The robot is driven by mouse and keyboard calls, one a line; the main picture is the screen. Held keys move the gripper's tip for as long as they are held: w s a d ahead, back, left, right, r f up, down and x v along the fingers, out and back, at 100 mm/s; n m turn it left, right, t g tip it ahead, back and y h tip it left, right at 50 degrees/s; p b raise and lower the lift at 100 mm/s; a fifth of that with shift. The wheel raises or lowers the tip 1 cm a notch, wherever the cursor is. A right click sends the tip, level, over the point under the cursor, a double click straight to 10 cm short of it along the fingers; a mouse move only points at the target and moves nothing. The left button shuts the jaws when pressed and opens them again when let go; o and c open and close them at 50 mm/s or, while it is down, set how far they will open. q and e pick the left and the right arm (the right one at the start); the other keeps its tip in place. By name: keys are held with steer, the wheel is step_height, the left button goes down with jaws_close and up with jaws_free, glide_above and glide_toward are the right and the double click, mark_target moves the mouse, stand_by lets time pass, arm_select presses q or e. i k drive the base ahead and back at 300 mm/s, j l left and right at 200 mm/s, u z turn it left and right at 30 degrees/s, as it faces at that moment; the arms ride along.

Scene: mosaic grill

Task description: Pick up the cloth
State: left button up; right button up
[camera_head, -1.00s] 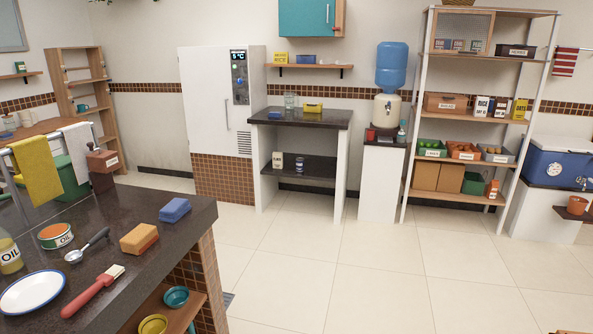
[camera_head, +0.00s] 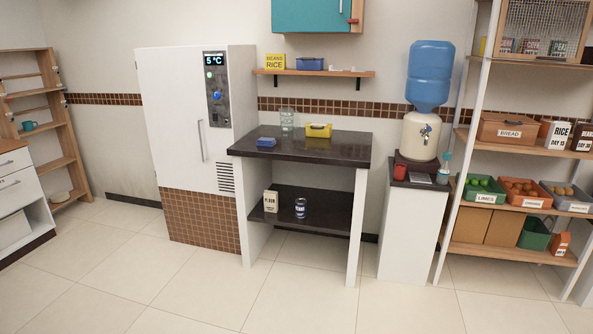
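No hanging cloth is in view now. A small flat blue item (camera_head: 266,142) lies on the left part of the dark countertop (camera_head: 345,151) ahead; it is too small to tell whether it is a folded cloth or a container. Neither of my grippers is in view.
A yellow box (camera_head: 318,130) and a glass jar (camera_head: 287,119) also stand on the countertop. A white fridge (camera_head: 185,130) is to its left, a water dispenser (camera_head: 424,135) on a white stand to its right. A shelf rack (camera_head: 500,235) is at far right. The tiled floor (camera_head: 200,295) in front is clear.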

mark_target(262, 142)
steer(key=i, duration=2.45)
